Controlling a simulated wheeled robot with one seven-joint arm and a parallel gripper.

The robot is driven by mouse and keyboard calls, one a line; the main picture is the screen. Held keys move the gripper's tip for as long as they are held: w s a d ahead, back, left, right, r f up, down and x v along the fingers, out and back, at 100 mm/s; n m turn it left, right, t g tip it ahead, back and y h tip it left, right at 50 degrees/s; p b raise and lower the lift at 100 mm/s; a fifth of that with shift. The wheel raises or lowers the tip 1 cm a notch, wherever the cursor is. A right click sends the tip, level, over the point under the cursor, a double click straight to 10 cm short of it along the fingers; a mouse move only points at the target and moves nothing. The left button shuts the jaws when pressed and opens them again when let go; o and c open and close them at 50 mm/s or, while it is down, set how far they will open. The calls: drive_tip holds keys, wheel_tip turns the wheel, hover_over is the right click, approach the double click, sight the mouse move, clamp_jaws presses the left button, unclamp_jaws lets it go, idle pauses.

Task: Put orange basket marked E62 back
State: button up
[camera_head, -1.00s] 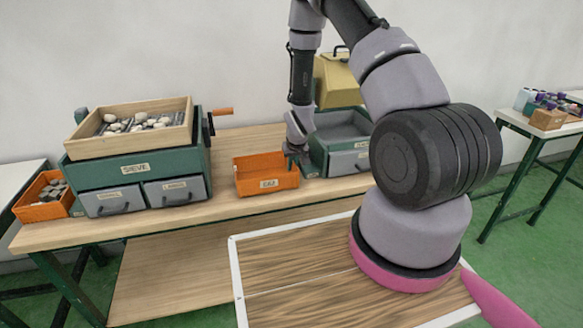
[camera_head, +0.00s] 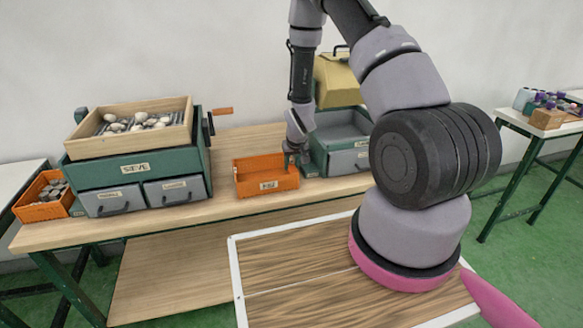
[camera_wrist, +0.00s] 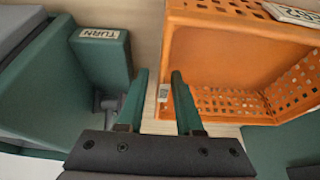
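An empty orange basket (camera_head: 267,181) with a white label on its front stands upright on the wooden workbench, between two green machines; the label is too small to read surely. In the wrist view the basket (camera_wrist: 222,58) fills the upper right, with perforated walls and part of a label. My gripper (camera_wrist: 158,76) points down at the basket's end wall, with one finger on each side of that wall. The fingers are apart, with a gap visible. In the head view my gripper (camera_head: 297,157) is at the basket's right end.
Another green and grey machine (camera_head: 345,162) stands close at right. A green block marked TURN (camera_wrist: 101,50) lies close beside my fingers.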

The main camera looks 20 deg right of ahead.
drive_tip(key=v, duration=1)
drive_tip(key=shift+s+r, duration=0.2)
drive_tip(key=shift+r, duration=0.45)
drive_tip(key=s+d+r+m+t, duration=0.1)
drive_tip(key=s+r, duration=0.2)
drive_tip(key=r, duration=1)
drive_tip(key=s+r+m, duration=0.1)
drive_tip(key=s+r, duration=0.3)
drive_tip(key=r, duration=0.8)
drive_tip(key=s+r+m+t+y, duration=0.1)
drive_tip(key=s+r+m+y, duration=0.1)
drive_tip(key=s+r, duration=1.1)
drive_tip(key=s, duration=0.5)
drive_tip(key=shift+a+r+t, duration=0.25)
drive_tip(key=shift+a+t, duration=0.05)
drive_tip(key=shift+a, duration=0.1)
drive_tip(key=shift+a, duration=0.1)
